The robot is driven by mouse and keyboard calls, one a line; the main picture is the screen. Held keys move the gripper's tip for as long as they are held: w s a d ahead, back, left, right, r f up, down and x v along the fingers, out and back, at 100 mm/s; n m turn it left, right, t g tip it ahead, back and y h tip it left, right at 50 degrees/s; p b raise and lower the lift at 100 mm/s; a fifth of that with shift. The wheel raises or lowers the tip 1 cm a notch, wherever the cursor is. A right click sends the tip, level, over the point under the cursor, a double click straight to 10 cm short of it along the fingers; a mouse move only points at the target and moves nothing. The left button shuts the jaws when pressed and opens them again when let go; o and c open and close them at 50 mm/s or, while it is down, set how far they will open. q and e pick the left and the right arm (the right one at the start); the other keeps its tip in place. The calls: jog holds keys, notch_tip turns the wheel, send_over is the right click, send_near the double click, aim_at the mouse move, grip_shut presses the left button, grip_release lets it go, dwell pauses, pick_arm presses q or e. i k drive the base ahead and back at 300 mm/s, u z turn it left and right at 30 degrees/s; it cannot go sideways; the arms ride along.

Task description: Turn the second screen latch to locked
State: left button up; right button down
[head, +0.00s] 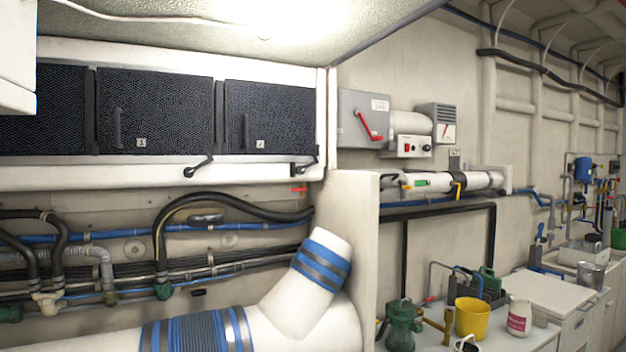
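Three dark mesh screens sit in a white frame along the upper left: one at the left edge (50,115), a middle one (160,105) and a right one (285,110). The middle and right screens each have a black upright handle and a small label, too small to read surely. A black latch lever (198,167) on the lower rail lies under the right end of the middle screen, slanting up to the right. Another black latch (305,167) sits under the right screen's right end, with a red tab (299,190) just below. Neither gripper shows.
A large white pipe with blue and grey bands (255,325) and black hoses (235,203) lie below the screens. A white panel (350,240) stands right of them. A red-lever switch box (363,118), yellow bucket (473,317) and white jar (519,318) are farther right.

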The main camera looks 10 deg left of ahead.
aim_at(300, 170)
jog(key=z, duration=1.8)
jog(key=i, duration=1.75)
jog(key=u, duration=0.95)
